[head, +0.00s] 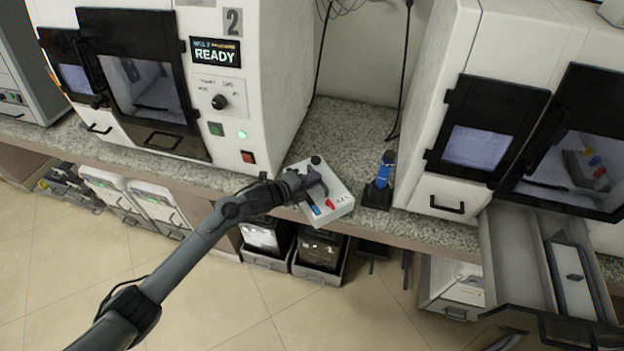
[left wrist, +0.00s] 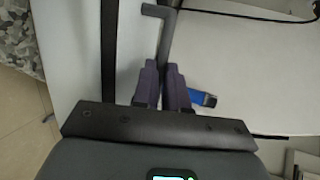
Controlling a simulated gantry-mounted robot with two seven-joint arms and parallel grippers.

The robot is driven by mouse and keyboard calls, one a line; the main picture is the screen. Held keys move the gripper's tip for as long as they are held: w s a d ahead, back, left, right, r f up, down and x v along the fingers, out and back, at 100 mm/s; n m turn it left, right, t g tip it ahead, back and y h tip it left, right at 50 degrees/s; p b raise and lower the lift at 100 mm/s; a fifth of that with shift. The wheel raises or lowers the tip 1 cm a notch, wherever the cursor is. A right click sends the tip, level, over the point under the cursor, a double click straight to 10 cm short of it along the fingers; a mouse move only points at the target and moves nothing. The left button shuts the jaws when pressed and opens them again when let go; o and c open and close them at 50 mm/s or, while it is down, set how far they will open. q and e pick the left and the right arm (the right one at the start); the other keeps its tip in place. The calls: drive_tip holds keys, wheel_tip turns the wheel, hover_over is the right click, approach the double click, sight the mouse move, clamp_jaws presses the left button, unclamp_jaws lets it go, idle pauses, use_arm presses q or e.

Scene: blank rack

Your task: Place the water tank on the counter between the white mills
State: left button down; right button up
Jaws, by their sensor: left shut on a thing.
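The water tank (head: 337,207) is a small white box with a dark cap, a blue and a red fitting and a grey handle. It is at the counter's front edge between the two white mills, tilted in the picture; I cannot tell if it rests on the counter (head: 345,125) or hangs just above it. The left mill (head: 270,60) shows "READY"; the right mill (head: 432,85) has an open drawer. My left gripper (head: 314,184) is shut on the tank's handle. The left wrist view shows its purple fingers (left wrist: 164,85) on the handle, with white tank surface around. My right gripper is not seen.
A blue and black tool on a dark stand (head: 380,182) is on the counter just right of the tank. Speckled counter behind the tank is clear back to the wall, where black cables hang. The right mill's open drawer (head: 515,265) juts forward. Bins (head: 320,255) sit below.

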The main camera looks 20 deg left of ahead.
use_arm(q)
drive_tip(key=c, duration=1.5)
unclamp_jaws()
drive_tip(key=shift+s+f, duration=0.1)
drive_tip(key=shift+f, duration=0.25)
drive_tip(key=o, duration=0.3)
drive_tip(key=shift+r, duration=0.1)
drive_tip(key=shift+o, duration=0.2)
